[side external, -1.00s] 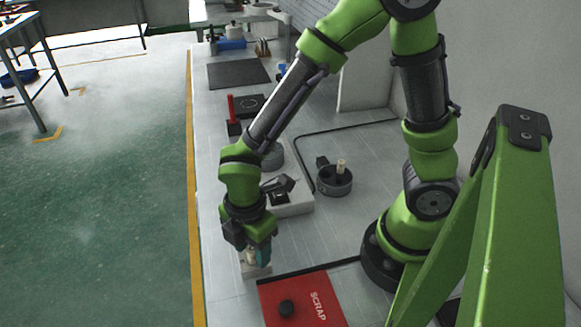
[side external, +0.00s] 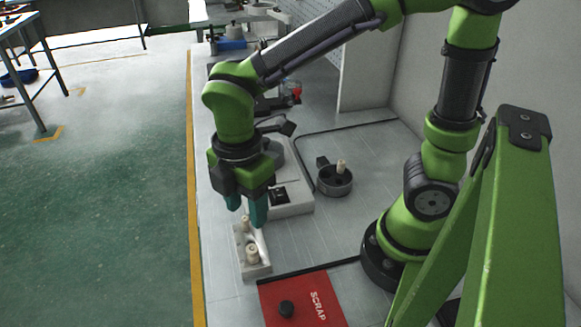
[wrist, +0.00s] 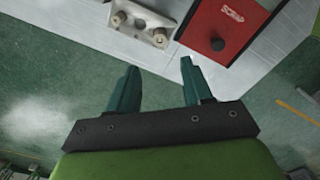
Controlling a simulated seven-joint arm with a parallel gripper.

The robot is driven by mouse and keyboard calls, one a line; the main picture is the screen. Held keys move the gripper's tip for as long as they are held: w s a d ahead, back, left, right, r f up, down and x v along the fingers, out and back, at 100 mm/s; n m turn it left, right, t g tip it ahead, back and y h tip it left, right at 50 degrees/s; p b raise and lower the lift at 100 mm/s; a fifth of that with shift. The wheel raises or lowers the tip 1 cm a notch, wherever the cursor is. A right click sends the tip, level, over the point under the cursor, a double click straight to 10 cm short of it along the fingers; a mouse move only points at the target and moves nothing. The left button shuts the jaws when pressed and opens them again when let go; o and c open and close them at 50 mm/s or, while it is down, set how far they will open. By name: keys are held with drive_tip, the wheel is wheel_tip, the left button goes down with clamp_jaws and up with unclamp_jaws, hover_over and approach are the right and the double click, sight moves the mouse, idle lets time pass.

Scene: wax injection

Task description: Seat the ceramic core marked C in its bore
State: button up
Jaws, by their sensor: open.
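My gripper (side external: 246,214) is open and empty above the far end of a pale fixture block (side external: 256,272). Its two teal fingers point down, and they show empty in the wrist view (wrist: 160,66). Two cream cores stand upright in the block: a far one (side external: 244,222) close below the fingers and a near one (side external: 252,251). Both also show on the block in the wrist view, one at the left (wrist: 118,18) and one at the right (wrist: 158,38). No letter on either core is readable, and I cannot tell how deep they sit.
A red SCRAP box (side external: 310,292) with a black knob stands just in front of the block. A dark round pot (side external: 333,184) holding a cream cylinder (side external: 341,165) stands to the right. A grey-white device (side external: 291,198) sits behind the block, close to my gripper.

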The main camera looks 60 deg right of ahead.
drive_tip(key=s+d+r+m+t+y, duration=0.1)
drive_tip(key=d+r+m+t, duration=0.2)
drive_tip(key=d+m, duration=0.3)
drive_tip(key=s+d+r+m+t+y, duration=0.1)
drive_tip(key=d+r+m+t, duration=0.3)
drive_tip(key=m, duration=1)
drive_tip(key=d+r, duration=0.1)
drive_tip(key=d, duration=0.2)
drive_tip(key=shift+r+m, duration=0.3)
drive_tip(key=shift+r, duration=0.1)
